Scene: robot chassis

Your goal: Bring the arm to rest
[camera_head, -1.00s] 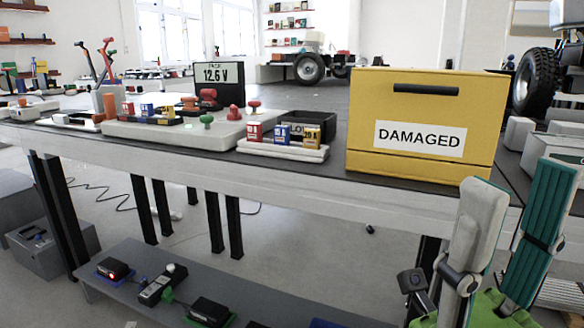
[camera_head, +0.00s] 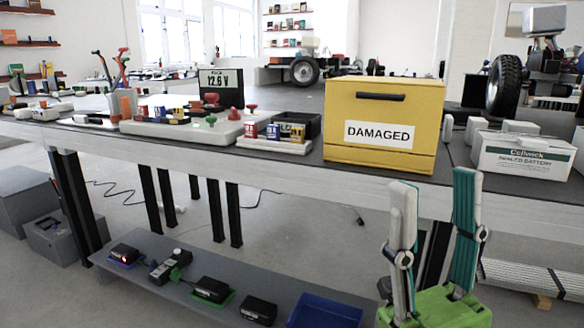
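My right gripper (camera_head: 435,180) is at the lower right, in front of the workbench edge. It points upward from a green body. Its two fingers, one pale grey and one teal, stand apart with a gap between them and nothing in it. The yellow box labelled DAMAGED (camera_head: 350,150) sits closed on the bench behind and above the fingertips in the picture. My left gripper is not in view.
The workbench (camera_head: 250,168) carries a voltage display (camera_head: 221,85), a pale tray of small parts, and a white battery carton (camera_head: 525,155) at right. A lower shelf (camera_head: 215,270) holds several dark devices and a blue bin (camera_head: 325,312). Floor shows between the bench legs.

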